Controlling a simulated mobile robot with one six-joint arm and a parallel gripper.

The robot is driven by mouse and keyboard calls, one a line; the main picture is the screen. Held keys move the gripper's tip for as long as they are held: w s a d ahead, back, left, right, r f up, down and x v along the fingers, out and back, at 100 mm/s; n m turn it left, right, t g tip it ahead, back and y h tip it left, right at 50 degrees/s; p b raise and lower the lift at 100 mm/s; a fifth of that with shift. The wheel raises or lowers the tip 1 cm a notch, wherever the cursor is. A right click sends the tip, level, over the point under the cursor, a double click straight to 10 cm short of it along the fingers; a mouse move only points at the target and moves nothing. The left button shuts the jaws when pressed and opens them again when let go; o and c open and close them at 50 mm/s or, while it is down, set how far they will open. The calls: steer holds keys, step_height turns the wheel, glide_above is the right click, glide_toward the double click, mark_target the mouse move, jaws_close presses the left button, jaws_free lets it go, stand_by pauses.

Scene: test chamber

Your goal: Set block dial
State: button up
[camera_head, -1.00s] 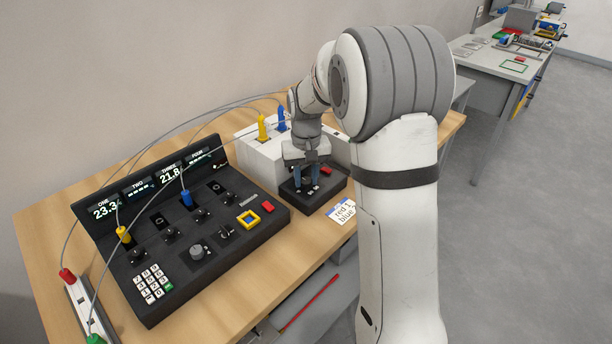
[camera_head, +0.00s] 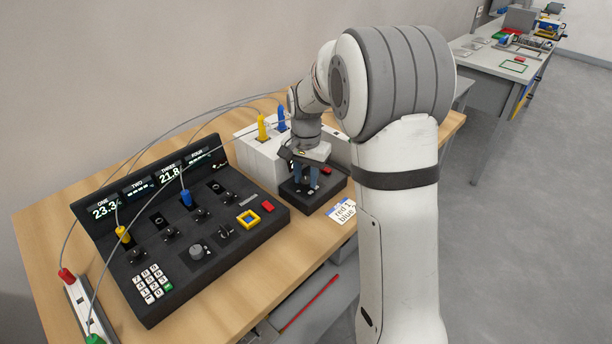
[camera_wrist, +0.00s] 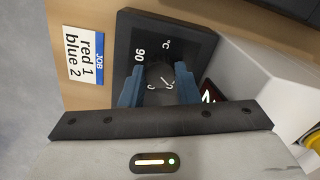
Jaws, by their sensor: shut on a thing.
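The dial (camera_wrist: 160,76) is a dark knob on a small black block unit (camera_wrist: 121,45), with "90" and "°C" printed on its face. In the head view the unit (camera_head: 329,197) stands at the front of a white block box (camera_head: 262,159). My gripper (camera_wrist: 159,83) has its two blue fingers on either side of the knob and is shut on it. In the head view my gripper (camera_head: 306,184) points down onto the unit. The fingers and wrist hide part of the knob, so its exact setting is unclear.
A job card (camera_head: 342,212) reading "red 1, blue 2" lies beside the unit. A black console (camera_head: 262,224) with displays, knobs and a keypad stands to the left. Yellow (camera_head: 262,128) and blue (camera_head: 282,118) plugs with cables rise from the white box.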

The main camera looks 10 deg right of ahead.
mark_target(306, 180)
steer(key=shift+m, duration=1.1)
steer(key=o, duration=1)
steer(key=shift+c, duration=0.2)
steer(key=shift+r, duration=3.95)
